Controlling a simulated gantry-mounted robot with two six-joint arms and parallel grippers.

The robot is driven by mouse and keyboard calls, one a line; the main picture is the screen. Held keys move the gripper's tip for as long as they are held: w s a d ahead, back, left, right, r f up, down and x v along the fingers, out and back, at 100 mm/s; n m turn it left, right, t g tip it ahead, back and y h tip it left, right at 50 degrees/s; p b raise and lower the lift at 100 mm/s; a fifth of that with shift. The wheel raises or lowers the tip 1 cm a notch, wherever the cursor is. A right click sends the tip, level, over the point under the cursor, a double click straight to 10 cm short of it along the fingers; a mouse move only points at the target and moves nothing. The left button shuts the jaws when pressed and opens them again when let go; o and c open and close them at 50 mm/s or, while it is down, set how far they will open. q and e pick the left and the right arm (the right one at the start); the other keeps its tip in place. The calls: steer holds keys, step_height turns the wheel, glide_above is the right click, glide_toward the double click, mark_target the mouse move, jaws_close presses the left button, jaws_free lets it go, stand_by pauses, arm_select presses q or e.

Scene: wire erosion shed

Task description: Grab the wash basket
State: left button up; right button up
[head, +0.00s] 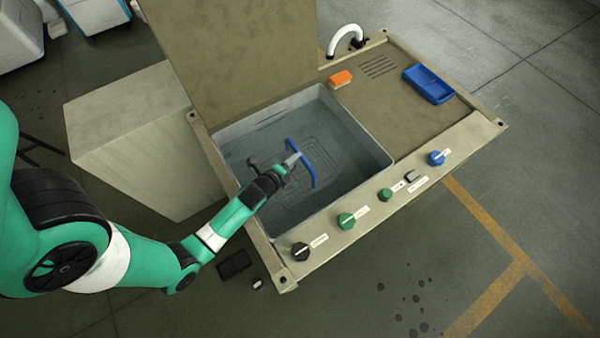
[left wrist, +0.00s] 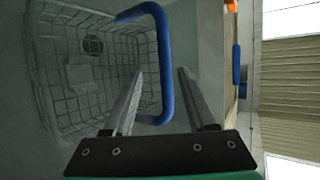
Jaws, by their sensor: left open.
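The wire wash basket (left wrist: 85,75) sits in the water-filled sink (head: 365,143). Its blue handle (head: 312,176) stands up out of the basket and also shows in the left wrist view (left wrist: 165,50). My left gripper (head: 290,161) reaches over the sink from the left, at the handle. In the left wrist view its two fingers (left wrist: 161,72) are apart, and the handle's long bar appears between them. Nothing is clamped. I cannot tell whether a finger touches the handle. Part of the basket is hidden by my arm and blurred by the water. My right gripper is not in view.
A raised lid (head: 240,50) stands along the sink's back. The worktop right of the sink holds an orange block (head: 341,79), a blue tray (head: 429,84) and a white curved spout (head: 346,39). Several knobs (head: 346,221) line the front edge.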

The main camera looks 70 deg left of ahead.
arm_select(q)
steer(key=b+x, duration=0.1)
steer(key=x, duration=0.1)
steer(key=b+x, duration=0.1)
steer(key=x, duration=0.1)
steer(key=shift+w+d, duration=0.1)
steer(key=shift+w, duration=0.4)
steer(key=shift+w+a+f, duration=0.1)
steer(key=shift+w+a, duration=0.1)
steer(key=shift+w, duration=0.05)
jaws_close()
stand_by(0.5)
steer(key=shift+r, duration=0.2)
